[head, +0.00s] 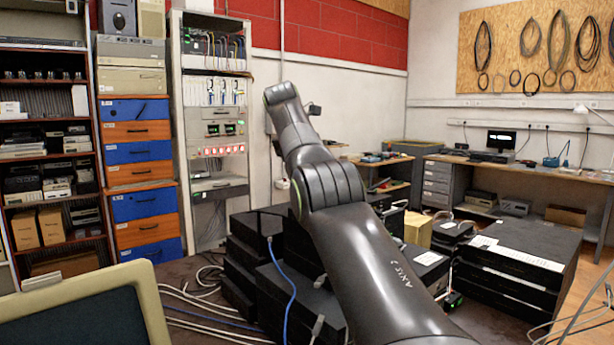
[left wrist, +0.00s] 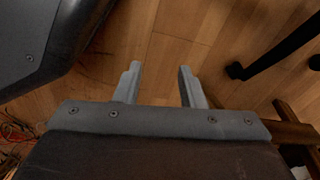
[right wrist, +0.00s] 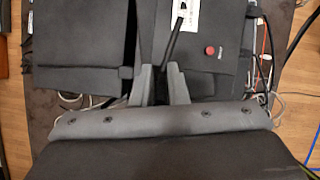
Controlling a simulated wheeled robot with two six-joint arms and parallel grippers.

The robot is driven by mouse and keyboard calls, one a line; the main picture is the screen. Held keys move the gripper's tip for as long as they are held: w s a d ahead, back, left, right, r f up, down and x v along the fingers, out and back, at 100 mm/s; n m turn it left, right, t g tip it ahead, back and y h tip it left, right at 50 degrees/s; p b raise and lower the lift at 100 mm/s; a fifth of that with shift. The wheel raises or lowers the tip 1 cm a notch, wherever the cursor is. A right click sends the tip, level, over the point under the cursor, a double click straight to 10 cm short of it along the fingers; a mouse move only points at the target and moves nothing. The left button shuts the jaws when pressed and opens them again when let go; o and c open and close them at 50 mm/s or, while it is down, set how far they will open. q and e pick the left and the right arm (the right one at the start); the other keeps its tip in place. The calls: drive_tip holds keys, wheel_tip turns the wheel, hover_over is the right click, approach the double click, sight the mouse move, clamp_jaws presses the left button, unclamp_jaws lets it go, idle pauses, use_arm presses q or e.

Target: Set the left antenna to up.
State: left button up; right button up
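A black box-shaped device (right wrist: 222,70) with a white label and a red button lies ahead of my right gripper in the right wrist view. A thin black stick, apparently an antenna (right wrist: 174,40), slants across it, its lower end by my fingertips. My right gripper (right wrist: 160,72) is partly open, with a dark gap wider than the stick between its fingers. Contact cannot be told. In the head view my arm hides that spot, and I cannot make out the antenna. My left gripper (left wrist: 160,72) is open and empty above the wooden floor.
Stacked black boxes (head: 525,250) stand at the right, with more (head: 245,260) left of my arm. A blue cable (head: 287,290) hangs over them. A rack (head: 214,120) and blue and orange drawers (head: 138,150) stand at the left. A bench (head: 530,168) lines the back.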

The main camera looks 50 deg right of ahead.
drive_tip(key=o, duration=0.3)
drive_tip(key=shift+a, duration=0.1)
drive_tip(key=shift+o, duration=0.2)
